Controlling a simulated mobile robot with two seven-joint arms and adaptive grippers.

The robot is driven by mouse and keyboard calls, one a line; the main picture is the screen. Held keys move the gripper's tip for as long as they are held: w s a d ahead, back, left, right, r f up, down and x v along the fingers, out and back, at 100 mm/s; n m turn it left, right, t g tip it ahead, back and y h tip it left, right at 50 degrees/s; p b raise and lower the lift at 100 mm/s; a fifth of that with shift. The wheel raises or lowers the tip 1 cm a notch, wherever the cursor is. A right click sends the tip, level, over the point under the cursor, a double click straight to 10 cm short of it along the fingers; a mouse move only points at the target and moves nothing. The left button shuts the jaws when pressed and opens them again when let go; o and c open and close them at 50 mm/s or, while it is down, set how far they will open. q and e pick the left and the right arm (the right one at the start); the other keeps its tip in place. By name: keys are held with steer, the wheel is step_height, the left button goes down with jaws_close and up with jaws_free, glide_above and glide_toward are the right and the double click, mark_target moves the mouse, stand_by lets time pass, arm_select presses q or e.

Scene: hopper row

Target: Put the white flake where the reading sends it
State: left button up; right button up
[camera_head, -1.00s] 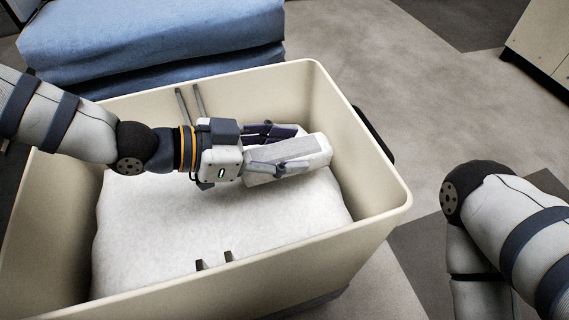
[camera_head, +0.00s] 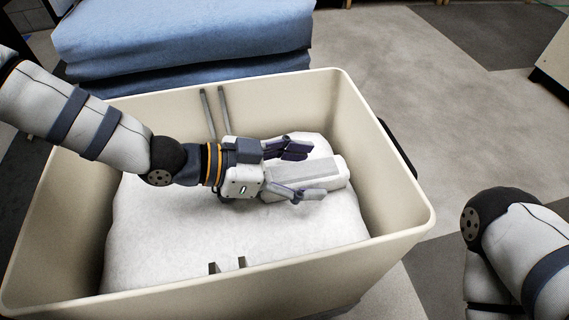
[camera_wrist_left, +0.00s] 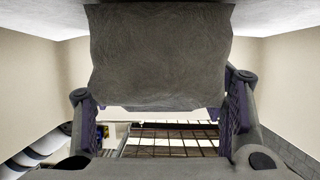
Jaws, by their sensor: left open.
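The white flake, a pale block-shaped bundle with a grey band on top (camera_head: 328,171), lies on the white fill (camera_head: 215,245) near the right end of the cream hopper (camera_head: 395,217). My left gripper (camera_head: 297,170) is open, with its fingers spread on either side of the flake's near end. In the left wrist view the flake (camera_wrist_left: 160,60) looks grey and rumpled, and fills the upper middle between the two fingers (camera_wrist_left: 162,112). Whether a finger still touches it cannot be told. My right gripper is out of view.
Stacked blue folded cloth-like bundles (camera_head: 185,35) stand behind the hopper. Open floor lies to the right.

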arm_select(q)
steer(key=shift+r, duration=0.2)
steer(key=p+v, duration=0.2)
steer(key=v, duration=0.9)
steer(key=shift+r+p, duration=0.2)
steer(key=shift+p, duration=0.2)
steer(key=shift+s+a, duration=0.2)
steer(key=shift+a, duration=0.25)
